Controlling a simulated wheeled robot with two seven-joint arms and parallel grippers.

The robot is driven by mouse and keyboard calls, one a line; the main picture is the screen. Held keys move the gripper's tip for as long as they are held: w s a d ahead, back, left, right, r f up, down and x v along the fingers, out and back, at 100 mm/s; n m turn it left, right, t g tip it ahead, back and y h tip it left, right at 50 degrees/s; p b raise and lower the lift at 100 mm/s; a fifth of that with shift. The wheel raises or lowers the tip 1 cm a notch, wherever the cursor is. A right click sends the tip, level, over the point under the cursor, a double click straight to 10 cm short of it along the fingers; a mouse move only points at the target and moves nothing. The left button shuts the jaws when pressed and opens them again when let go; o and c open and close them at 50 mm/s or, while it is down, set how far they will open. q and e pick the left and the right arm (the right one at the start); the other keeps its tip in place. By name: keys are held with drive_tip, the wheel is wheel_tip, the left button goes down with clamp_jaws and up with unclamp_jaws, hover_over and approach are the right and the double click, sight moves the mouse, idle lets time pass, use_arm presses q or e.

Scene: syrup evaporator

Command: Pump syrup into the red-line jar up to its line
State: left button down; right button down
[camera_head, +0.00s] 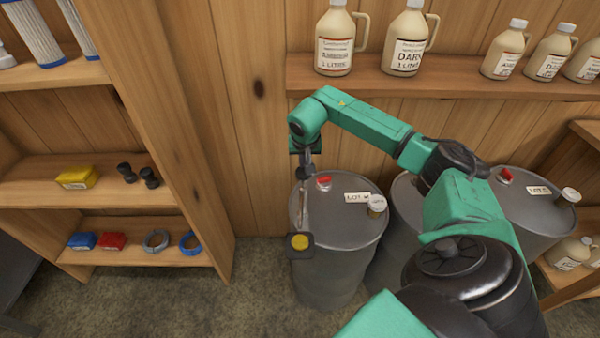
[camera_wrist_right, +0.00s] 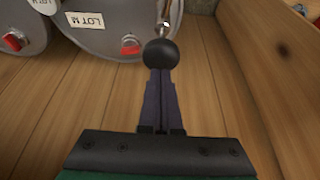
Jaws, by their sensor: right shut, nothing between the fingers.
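My right gripper (camera_head: 304,160) is shut and empty, above the left edge of the left grey drum (camera_head: 345,260). In the wrist view its closed fingers (camera_wrist_right: 160,80) point at a round black knob (camera_wrist_right: 160,53), which hides their tips; I cannot tell whether they touch it. The knob (camera_head: 306,173) tops a thin metal rod (camera_head: 303,205) at the drum's side. Below is a dark square block with a yellow round top (camera_head: 300,242); I cannot tell whether this is a jar. No red line is visible on any jar. My left gripper is out of view.
The left drum carries a red plug (camera_head: 323,183), a lot label (camera_head: 357,197) and a white-capped small jar (camera_head: 376,206). More drums stand right. Syrup jugs (camera_head: 335,45) line the wall shelf (camera_head: 450,82). A wooden shelf unit (camera_head: 165,110) stands left.

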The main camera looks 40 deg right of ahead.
drive_tip(key=shift+f, duration=0.1)
idle(0.4)
drive_tip(key=shift+f+b, duration=1.25)
drive_tip(key=shift+f, duration=0.2)
drive_tip(key=shift+r, duration=0.1)
drive_tip(key=shift+r+p, duration=1.2)
drive_tip(key=shift+r, duration=0.3)
wheel_tip(320, 180, up, 6)
drive_tip(key=p, duration=0.4)
drive_tip(key=shift+p, duration=0.35)
